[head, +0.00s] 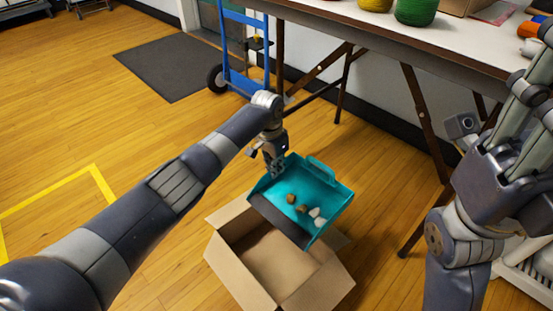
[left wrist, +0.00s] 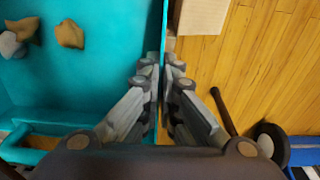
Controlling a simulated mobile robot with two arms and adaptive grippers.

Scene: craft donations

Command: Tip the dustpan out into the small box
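A teal dustpan (head: 325,180) with a dark lip is in the head view, over the open small cardboard box (head: 228,270). Several brown and whitish lumps (head: 302,209) lie in the pan. The pan looks tilted, with its lip towards the box. The box interior that shows looks empty; the pan hides part of it. My left gripper (head: 276,168) is shut on the pan's side wall. In the left wrist view the teal wall (left wrist: 160,35) runs between the fingers (left wrist: 162,88).
A white-topped table (head: 455,45) with yarn balls (head: 416,10) stands at the back right, its brown legs near the box. A blue hand truck (head: 235,45) stands behind my left gripper. A dark mat (head: 170,65) and clear wood floor lie to the left.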

